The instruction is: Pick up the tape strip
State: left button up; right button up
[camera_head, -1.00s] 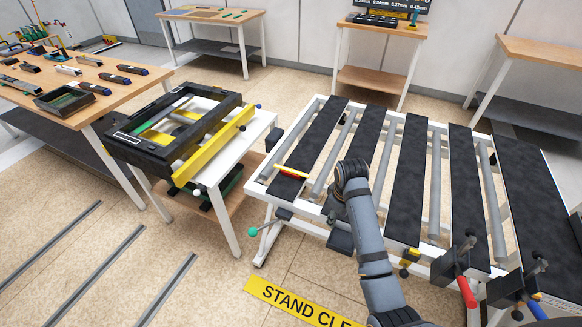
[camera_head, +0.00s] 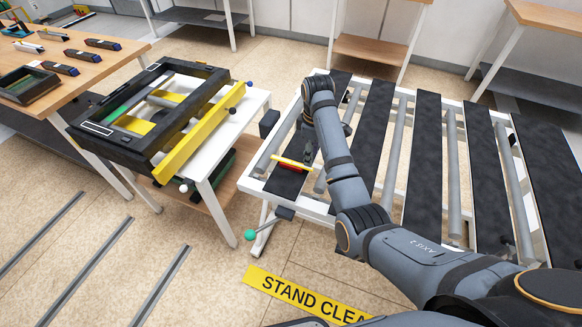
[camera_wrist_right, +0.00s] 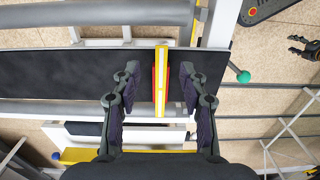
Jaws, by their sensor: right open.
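The tape strip, yellow with a red edge (camera_head: 292,163), lies across the leftmost dark slat (camera_head: 286,183) of the white-framed roller table. My right gripper (camera_head: 309,150) is over that slat, close by the strip, partly hidden by its own arm. In the right wrist view my right gripper (camera_wrist_right: 160,74) is open, with one finger on each side of the strip (camera_wrist_right: 163,100). A gap shows on both sides, and the height between fingers and strip cannot be told.
A white table with a black frame and a yellow bar (camera_head: 205,130) stands left of the roller table. A green-knobbed lever (camera_head: 250,234) sticks out at the roller table's near left corner. Bare floor lies in front, with a yellow floor sign (camera_head: 300,296).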

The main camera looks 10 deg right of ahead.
aim_at(311, 169)
jog(key=shift+s+d+f+p, duration=0.15)
jog(key=shift+s+f+p, duration=0.05)
jog(key=shift+f+p, duration=0.45)
jog(key=shift+s+f, duration=0.15)
jog(key=shift+f, duration=0.65)
jog(key=shift+w+f, duration=0.2)
jog(key=shift+f, duration=0.7)
jog(key=shift+s, duration=0.1)
jog(key=shift+p, duration=0.3)
pick_arm(q)
jog(key=w+r, duration=0.2)
jog(key=w, duration=0.1)
jog(key=shift+d+r+t, duration=0.15)
jog(key=shift+r+t, duration=0.05)
jog(key=shift+t, duration=0.2)
pick_arm(e)
jog(key=shift+f, duration=0.1)
pick_arm(q)
jog(key=shift+s+r, duration=0.1)
jog(key=shift+s, duration=0.4)
pick_arm(e)
jog(key=shift+f, duration=0.15)
